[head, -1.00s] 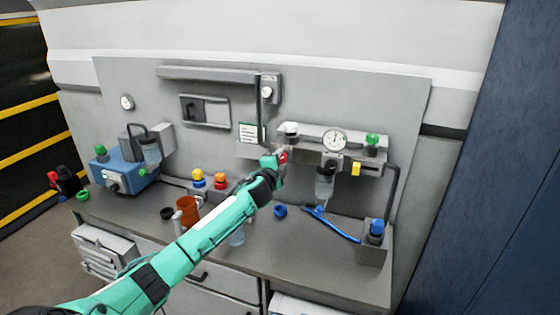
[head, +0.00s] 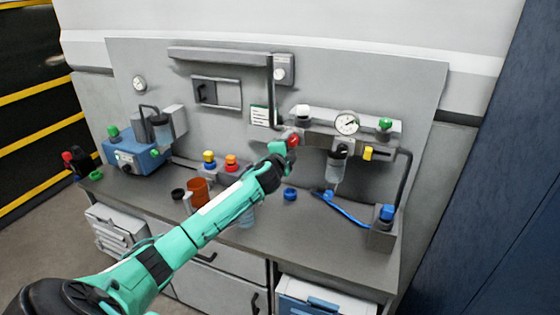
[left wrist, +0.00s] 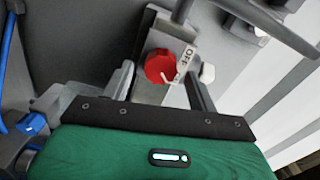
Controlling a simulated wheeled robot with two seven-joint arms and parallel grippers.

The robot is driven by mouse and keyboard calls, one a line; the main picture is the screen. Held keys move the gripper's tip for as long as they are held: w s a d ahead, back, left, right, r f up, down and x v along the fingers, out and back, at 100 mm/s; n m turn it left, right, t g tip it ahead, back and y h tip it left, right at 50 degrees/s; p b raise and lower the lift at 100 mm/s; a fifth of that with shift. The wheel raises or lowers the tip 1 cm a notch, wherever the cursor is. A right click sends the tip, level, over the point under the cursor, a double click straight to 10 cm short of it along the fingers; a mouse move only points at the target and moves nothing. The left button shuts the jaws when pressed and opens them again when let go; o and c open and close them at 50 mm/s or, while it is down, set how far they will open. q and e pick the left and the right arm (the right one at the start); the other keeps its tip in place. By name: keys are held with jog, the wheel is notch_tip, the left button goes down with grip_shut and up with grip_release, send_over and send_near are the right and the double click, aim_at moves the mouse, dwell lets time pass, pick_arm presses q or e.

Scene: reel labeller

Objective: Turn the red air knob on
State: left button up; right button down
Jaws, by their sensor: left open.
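The red air knob (head: 293,141) sits on the left end of the grey regulator assembly on the wall panel. In the left wrist view the red knob (left wrist: 160,66) is round, with a white mark on it and the label "OFF" (left wrist: 186,56) beside it. My left gripper (head: 283,147) is at the knob in the head view. In the left wrist view its two fingers (left wrist: 162,84) are spread, one to each side of the knob, with gaps showing. The gripper is open and holds nothing. My right gripper is not in view.
A pressure gauge (head: 346,123), a clear filter bowl (head: 337,168) and a yellow knob (head: 368,153) are right of the red knob. A blue hose (head: 345,211) lies on the bench (head: 330,245). A blue pump box (head: 138,155) stands at the left.

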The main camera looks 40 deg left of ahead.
pick_arm(q)
jog(key=b+v, duration=0.3)
jog(key=v, duration=0.9)
jog(key=shift+b, duration=0.35)
jog(key=shift+f, duration=0.1)
